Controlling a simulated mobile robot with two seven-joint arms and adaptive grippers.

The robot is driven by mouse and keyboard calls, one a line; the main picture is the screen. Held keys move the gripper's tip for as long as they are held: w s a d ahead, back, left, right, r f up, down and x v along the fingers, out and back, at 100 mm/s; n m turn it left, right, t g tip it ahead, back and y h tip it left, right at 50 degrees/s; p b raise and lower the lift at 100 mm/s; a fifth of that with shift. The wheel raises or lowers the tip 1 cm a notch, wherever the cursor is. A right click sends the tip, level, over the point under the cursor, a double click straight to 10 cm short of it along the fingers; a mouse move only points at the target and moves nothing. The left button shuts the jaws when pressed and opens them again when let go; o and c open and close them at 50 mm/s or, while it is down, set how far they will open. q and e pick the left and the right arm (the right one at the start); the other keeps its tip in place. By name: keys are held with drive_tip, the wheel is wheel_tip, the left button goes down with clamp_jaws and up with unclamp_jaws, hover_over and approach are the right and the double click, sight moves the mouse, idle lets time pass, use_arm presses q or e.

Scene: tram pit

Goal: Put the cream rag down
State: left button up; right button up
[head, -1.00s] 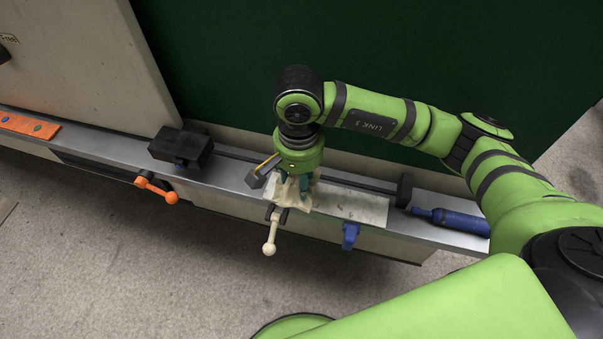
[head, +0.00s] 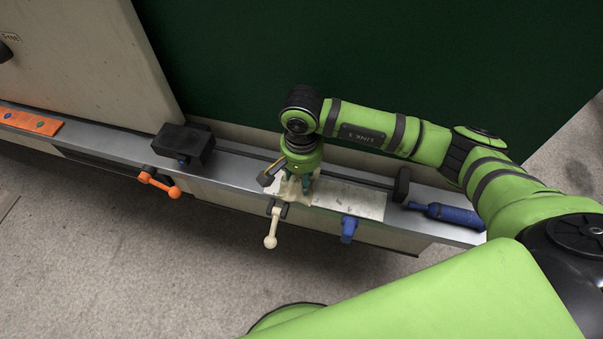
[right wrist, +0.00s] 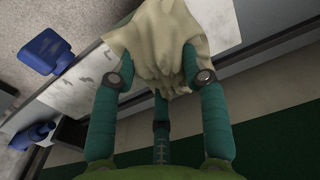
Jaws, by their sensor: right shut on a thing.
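The cream rag (head: 292,187) is crumpled under my right gripper (head: 297,182), over the narrow grey ledge at the left end of a pale, smudged plate. In the right wrist view the rag (right wrist: 165,40) is bunched between the teal fingers of the right gripper (right wrist: 160,72), which are shut on it. Its edge lies over or just above the plate; I cannot tell whether it rests there. My left gripper is not in view.
The pale plate (head: 350,199) is bare to the right of the rag. A cream-handled clamp (head: 271,228), a blue clamp (head: 348,229) and an orange clamp (head: 158,184) sit along the ledge's front edge (head: 415,230). A blue bottle (head: 448,213) lies right, a black block (head: 184,146) left.

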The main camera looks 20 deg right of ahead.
drive_tip(key=o, duration=1.1)
drive_tip(key=shift+o, duration=0.2)
drive_tip(key=shift+r+p, duration=0.2)
drive_tip(key=shift+p, duration=0.15)
drive_tip(key=shift+w+r, duration=0.1)
drive_tip(key=shift+r, duration=0.2)
wheel_tip(320, 180, up, 11)
drive_tip(key=b, duration=0.4)
drive_tip(key=shift+r, duration=0.2)
